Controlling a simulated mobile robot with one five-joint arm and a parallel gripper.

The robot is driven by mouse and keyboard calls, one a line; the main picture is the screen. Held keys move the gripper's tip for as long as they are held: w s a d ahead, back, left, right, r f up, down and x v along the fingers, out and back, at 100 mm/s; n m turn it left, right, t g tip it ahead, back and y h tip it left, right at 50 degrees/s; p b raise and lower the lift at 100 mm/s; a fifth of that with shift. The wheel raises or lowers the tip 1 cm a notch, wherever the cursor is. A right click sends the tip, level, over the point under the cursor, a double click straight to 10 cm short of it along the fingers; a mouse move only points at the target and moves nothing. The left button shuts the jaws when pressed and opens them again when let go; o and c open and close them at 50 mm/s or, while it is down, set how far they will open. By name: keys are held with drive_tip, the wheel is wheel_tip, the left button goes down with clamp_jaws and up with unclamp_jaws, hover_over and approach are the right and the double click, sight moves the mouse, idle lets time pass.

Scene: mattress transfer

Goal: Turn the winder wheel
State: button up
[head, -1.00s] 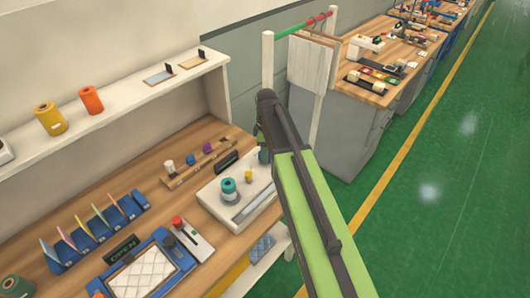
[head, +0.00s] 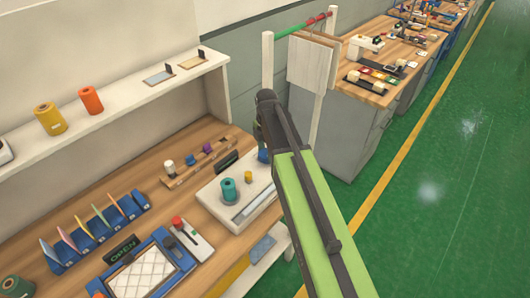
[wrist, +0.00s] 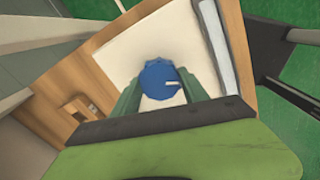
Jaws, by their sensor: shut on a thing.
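The blue winder wheel (wrist: 157,76) is between the two green fingers of my gripper (wrist: 158,88) in the wrist view. The fingers are shut on its sides. A small white mark shows on the wheel's lower right. The wheel sits over the white winder base (wrist: 118,55). In the head view, a bit of blue (head: 262,155) shows beside my arm at the right end of the winder base (head: 215,197). My arm hides most of the gripper there. A teal spool (head: 228,190) and a small yellow piece (head: 248,176) stand on the base.
A wooden rack (head: 195,166) with small spools lies behind the winder. A framed board (head: 145,272), an OPEN sign (head: 121,249) and blue bins (head: 95,232) are at lower left. A shelf (head: 130,103) runs above. Green floor (head: 440,220) is clear at right.

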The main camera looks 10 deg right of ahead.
sight(266, 154)
drive_tip(key=shift+s+n, duration=0.15)
drive_tip(key=shift+n, duration=0.15)
drive_tip(key=o, duration=1.4)
drive_tip(key=shift+a, duration=0.1)
drive_tip(key=shift+c, duration=0.2)
drive_tip(key=shift+r, duration=0.15)
wheel_tip(266, 154, up, 17)
drive_tip(key=p, duration=1.7)
